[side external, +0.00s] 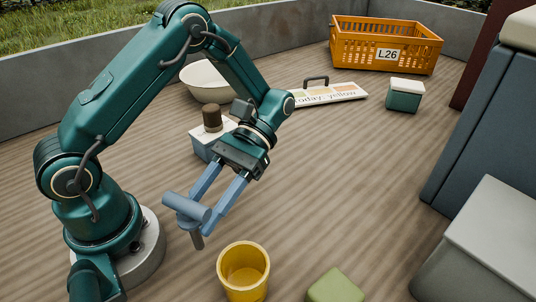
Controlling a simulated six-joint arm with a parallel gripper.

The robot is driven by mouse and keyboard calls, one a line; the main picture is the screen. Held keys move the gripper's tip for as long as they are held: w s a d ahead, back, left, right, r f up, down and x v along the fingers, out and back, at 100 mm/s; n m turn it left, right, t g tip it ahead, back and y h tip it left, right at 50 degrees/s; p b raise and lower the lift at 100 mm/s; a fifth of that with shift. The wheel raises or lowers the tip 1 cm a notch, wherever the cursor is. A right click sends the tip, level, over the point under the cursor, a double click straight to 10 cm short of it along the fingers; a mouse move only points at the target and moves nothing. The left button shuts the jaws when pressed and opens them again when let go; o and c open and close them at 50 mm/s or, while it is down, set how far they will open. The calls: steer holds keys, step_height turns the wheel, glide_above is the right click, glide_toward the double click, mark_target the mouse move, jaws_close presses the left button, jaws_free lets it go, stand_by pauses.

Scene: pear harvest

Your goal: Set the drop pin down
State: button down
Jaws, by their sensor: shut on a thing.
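The drop pin (185,207) is a blue-grey T-shaped piece with a thick round crossbar and a short shaft pointing down. My gripper (205,215) is shut on it, with its two blue fingers reaching down and to the left. The pin appears held above the wooden deck, its shaft end up and to the left of the yellow cup. The part of the pin between the fingers is partly hidden. I cannot tell the exact height of the shaft tip above the deck.
A yellow cup (243,287) and a green block (335,287) stand in front. Behind my gripper are a lidded box with a brown knob (212,119), a white bowl (205,82), a sign (340,92), a teal box (404,101) and an orange crate (350,50). The middle deck is clear.

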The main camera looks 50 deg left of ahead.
steer(key=w+d+r+n+t+h, duration=0.2)
steer(key=w+r+n+t+h, duration=0.2)
steer(key=w+n+t+h, duration=0.65)
steer(key=shift+w+a+r+n+t+y, duration=0.85)
steer(key=shift+w+a+r+n+t, duration=2)
steer(key=shift+w+a+n+t, duration=1.3)
steer(key=shift+w+d+f+m+g, duration=0.15)
steer(key=shift+w+d+f+g, duration=0.35)
steer(key=shift+d+f, duration=1.5)
steer(key=shift+w+d+f+m+g, duration=0.2)
steer(key=shift+w+d+f+g, duration=0.3)
steer(key=shift+d+f, duration=1.5)
steer(key=shift+w+d+f+m+g, duration=0.15)
steer(key=shift+w+d+f+g, duration=0.35)
steer(key=shift+d+f, duration=1.5)
